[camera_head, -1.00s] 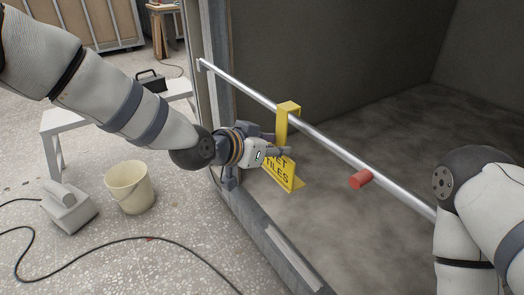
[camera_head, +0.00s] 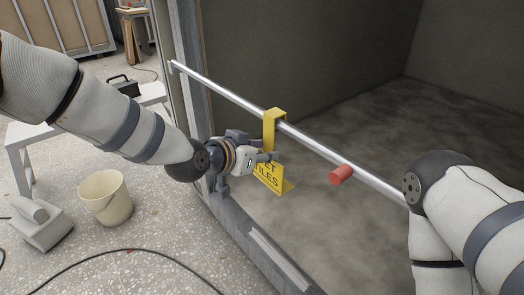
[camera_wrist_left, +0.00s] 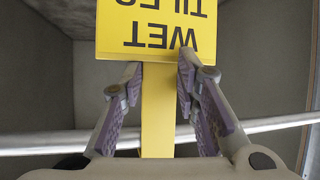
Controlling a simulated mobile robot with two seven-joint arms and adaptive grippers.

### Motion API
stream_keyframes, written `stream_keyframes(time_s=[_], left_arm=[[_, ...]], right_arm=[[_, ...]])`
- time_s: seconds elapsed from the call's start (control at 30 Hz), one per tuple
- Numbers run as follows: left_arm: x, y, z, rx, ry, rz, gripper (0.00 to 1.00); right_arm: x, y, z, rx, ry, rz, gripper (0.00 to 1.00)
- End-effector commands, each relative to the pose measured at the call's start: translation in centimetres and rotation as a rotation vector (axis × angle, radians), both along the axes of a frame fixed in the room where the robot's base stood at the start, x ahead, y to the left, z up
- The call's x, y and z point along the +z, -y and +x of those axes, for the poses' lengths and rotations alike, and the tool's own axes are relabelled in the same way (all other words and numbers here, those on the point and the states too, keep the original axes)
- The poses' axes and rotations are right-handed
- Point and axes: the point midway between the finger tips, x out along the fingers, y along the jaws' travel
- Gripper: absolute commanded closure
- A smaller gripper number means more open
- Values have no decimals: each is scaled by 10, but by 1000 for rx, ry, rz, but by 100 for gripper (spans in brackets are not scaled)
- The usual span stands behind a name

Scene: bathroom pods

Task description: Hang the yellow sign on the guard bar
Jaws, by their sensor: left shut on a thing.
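The yellow sign reads "WET TILES" (camera_head: 268,177) and has a stem with a bent hook (camera_head: 273,116) at its top. The hook's top is above the guard bar (camera_head: 225,93), with the bar passing at the hook; whether it rests on the bar I cannot tell. My left gripper (camera_head: 268,157) is shut on the stem, just above the panel, partly hiding the lettering. In the left wrist view, the fingers (camera_wrist_left: 158,82) flank the stem (camera_wrist_left: 157,115), and the bar (camera_wrist_left: 50,143) crosses behind. My right gripper is out of view; only its arm shows.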

Motion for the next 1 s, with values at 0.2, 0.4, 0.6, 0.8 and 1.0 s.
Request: stream_keyframes(time_s=[0.2,0.4,0.6,0.8,1.0], left_arm=[[1,0,0,0,1,-1,48],[0,0,-1,0,0,0,48],[19,-20,-24,0,1,-1,48],[44,-50,-61,0,2,-1,48],[56,-65,-80,0,1,-1,48]], right_arm=[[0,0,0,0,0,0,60],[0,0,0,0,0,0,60],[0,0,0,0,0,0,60],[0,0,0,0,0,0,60],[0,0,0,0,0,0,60]])
